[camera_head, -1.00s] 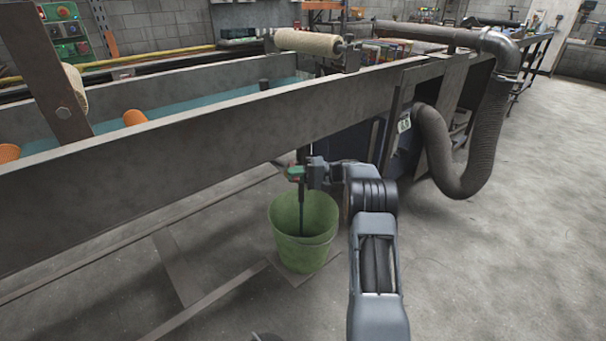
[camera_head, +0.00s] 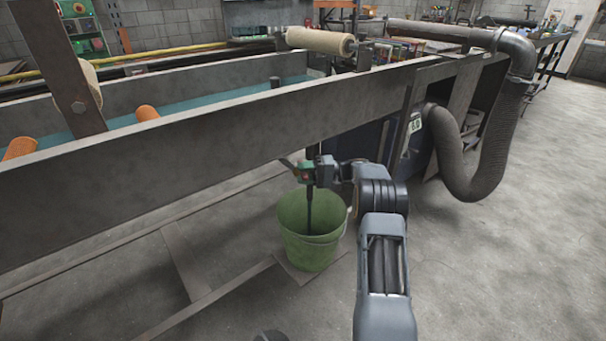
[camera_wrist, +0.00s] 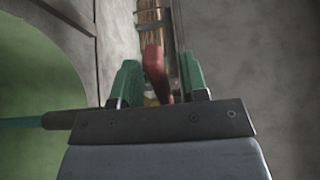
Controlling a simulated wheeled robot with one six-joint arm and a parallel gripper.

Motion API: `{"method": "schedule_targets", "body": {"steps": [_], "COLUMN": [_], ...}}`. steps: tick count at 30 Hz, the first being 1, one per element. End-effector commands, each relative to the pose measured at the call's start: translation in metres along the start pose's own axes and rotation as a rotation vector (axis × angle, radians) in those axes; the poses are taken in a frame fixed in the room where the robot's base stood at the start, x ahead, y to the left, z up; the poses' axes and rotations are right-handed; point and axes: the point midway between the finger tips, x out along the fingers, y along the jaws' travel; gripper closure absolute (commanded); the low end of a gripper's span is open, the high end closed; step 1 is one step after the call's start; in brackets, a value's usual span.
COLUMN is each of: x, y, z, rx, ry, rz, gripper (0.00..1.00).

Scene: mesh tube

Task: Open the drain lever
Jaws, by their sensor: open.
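The red drain lever (camera_wrist: 155,72) stands between the two green fingers of my gripper (camera_wrist: 160,78) in the wrist view. The fingers are apart, one on each side of it; I cannot tell whether either touches it. Behind the lever is a brass-coloured valve or pipe (camera_wrist: 150,22). In the head view my gripper (camera_head: 304,172) is under the near wall of the long metal trough (camera_head: 200,150), at a dark vertical drain pipe (camera_head: 309,208). The lever is too small there to make out clearly.
A ribbed hose (camera_head: 450,165) hangs to the right. Floor (camera_head: 500,260) at the right is clear.

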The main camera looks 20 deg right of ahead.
Motion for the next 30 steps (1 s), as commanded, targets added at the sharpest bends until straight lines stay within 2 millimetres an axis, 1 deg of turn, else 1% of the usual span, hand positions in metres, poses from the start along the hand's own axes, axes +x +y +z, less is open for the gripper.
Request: {"method": "schedule_targets", "body": {"steps": [2, 5, 8, 15, 21, 25, 30], "x": [-0.004, -0.016, -0.034, -0.084, -0.116, -0.128, -0.136], "y": [-0.001, -0.002, -0.002, -0.002, -0.001, 0.0, 0.0], "z": [0.0, -0.001, 0.0, 0.0, 0.0, 0.0, 0.0], "rx": [0.0, 0.0, 0.0, 0.0, 0.0, 0.0, 0.0], "ry": [0.001, 0.003, 0.003, 0.003, 0.001, -0.001, 0.0], "rz": [0.0, 0.0, 0.0, 0.001, 0.0, -0.001, 0.0], "gripper": [0.6, 0.6, 0.6, 0.6, 0.6, 0.6, 0.6]}}
